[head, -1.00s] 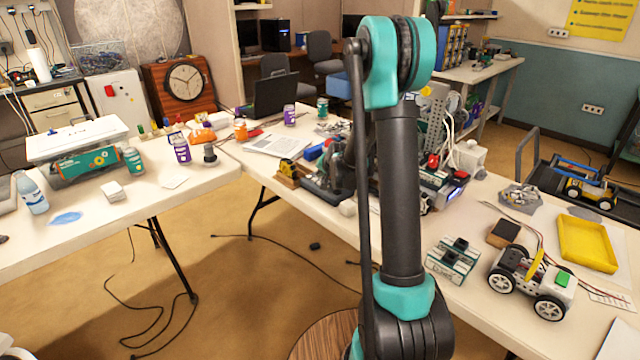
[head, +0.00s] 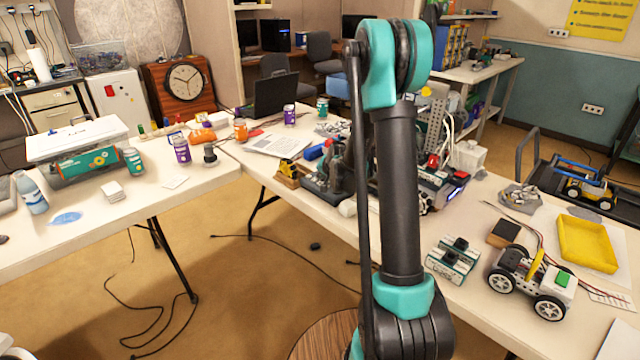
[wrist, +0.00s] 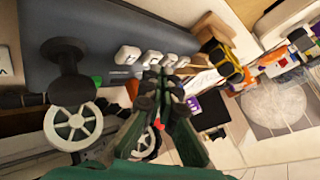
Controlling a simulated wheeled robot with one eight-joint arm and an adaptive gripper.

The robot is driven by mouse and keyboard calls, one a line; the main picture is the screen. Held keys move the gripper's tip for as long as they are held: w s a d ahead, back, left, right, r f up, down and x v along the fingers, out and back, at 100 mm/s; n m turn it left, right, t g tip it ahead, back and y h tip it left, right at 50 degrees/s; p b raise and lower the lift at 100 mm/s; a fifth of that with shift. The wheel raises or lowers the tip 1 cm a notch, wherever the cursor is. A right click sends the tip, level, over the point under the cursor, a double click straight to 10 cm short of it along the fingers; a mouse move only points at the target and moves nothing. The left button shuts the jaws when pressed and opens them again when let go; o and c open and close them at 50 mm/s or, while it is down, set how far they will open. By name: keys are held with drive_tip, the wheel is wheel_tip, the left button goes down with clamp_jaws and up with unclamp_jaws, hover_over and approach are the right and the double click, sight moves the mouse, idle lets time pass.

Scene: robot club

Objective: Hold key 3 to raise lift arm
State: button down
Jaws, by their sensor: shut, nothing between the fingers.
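In the wrist view, a row of small white keys (wrist: 150,58) sits along the edge of a dark grey housing (wrist: 210,42). Their numbers are too blurred to read, so I cannot tell which is key 3. My gripper (wrist: 160,76) is shut and empty, its dark green fingertips together at the row and overlapping the middle keys in the picture. I cannot tell whether the tips touch or press a key. I cannot identify the lift arm for sure. In the head view my arm hides the gripper and keys.
In the head view, a white wheeled robot (head: 531,282), a yellow tray (head: 587,245) and a small grey-green module (head: 453,258) are on the right side of the table. A laptop (head: 272,97) and cans stand farther back. Cables lie on the floor.

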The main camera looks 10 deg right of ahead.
drive_tip(key=shift+f, duration=0.35)
idle(0.7)
idle(2.6)
drive_tip(key=shift+r, duration=0.8)
drive_tip(key=shift+r, duration=2.5)
drive_tip(key=s+d+f+n+g, duration=0.1)
drive_tip(key=s+n, duration=0.1)
drive_tip(key=s, duration=1.1)
drive_tip(key=s+d+f+n+g+h, duration=0.1)
drive_tip(key=s+f+n+g, duration=0.1)
drive_tip(key=s, duration=1.2)
drive_tip(key=s+d+f+n+g+h, duration=0.1)
drive_tip(key=s+d+f+n, duration=0.1)
drive_tip(key=s, duration=1.2)
drive_tip(key=shift+n+g, duration=0.3)
drive_tip(key=shift+g, duration=0.1)
